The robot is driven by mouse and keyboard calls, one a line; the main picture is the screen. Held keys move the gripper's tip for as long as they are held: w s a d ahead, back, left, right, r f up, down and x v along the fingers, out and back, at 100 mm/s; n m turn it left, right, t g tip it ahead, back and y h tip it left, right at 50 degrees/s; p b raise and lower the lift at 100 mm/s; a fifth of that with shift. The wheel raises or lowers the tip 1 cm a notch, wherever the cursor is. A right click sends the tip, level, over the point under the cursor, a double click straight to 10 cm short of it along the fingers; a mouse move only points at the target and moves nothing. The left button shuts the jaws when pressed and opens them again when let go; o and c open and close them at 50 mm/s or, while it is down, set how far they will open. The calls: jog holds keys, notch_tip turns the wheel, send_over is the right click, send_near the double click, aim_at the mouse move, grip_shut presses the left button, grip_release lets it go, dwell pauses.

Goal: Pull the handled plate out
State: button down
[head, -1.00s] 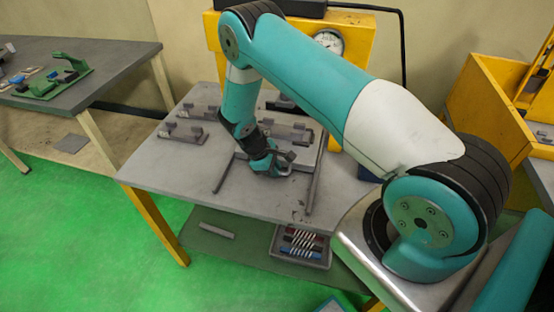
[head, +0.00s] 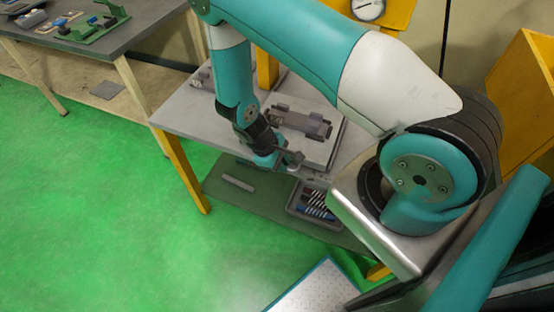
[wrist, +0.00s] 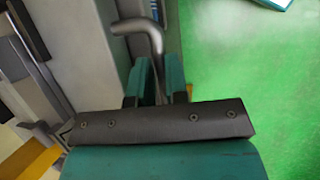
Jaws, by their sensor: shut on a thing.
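The handled plate (head: 318,152) is a light grey slab with a dark grey fixture (head: 300,121) on top. It lies at the front edge of the table in the head view. My gripper (head: 287,161) is at its front side, partly hiding it, and is shut on its handle. In the wrist view, the bent grey handle (wrist: 145,28) runs down between the two teal fingers of my gripper (wrist: 158,82). The pale plate (wrist: 75,50) lies left of the fingers. The exact contact is hard to see.
The table (head: 180,113) has bare room at its left. A lower green shelf (head: 225,205) holds a grey bar (head: 238,183) and a tray (head: 298,207) of coloured tools. Another bench (head: 130,45) stands at the left. Green floor is open in front.

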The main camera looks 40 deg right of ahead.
jog(key=c, duration=1.1)
grip_release()
jog(key=shift+b+v, duration=1.6)
jog(key=shift+v, duration=7.15)
jog(key=s+a+r+t+y, duration=0.1)
jog(key=s+a+r+y, duration=0.1)
jog(key=s+r, duration=0.3)
jog(key=s+a+r+n+t+y, duration=0.1)
jog(key=s+a+r+y, duration=0.2)
jog(key=r, duration=0.6)
jog(key=s+a+r+t+y, duration=0.1)
jog(key=s+a+r+y, duration=0.2)
jog(key=s+a+r, duration=0.2)
jog(key=shift+s+a+r+n, duration=0.15)
jog(key=shift+s+r, duration=0.2)
jog(key=shift+s, duration=0.4)
jog(key=shift+s+a+r+n, duration=0.1)
jog(key=shift+s+r, duration=0.25)
jog(key=shift+s, duration=0.4)
jog(key=shift+s+a+r+n, duration=0.15)
jog(key=shift+s+r, duration=0.2)
jog(key=shift+s, duration=0.35)
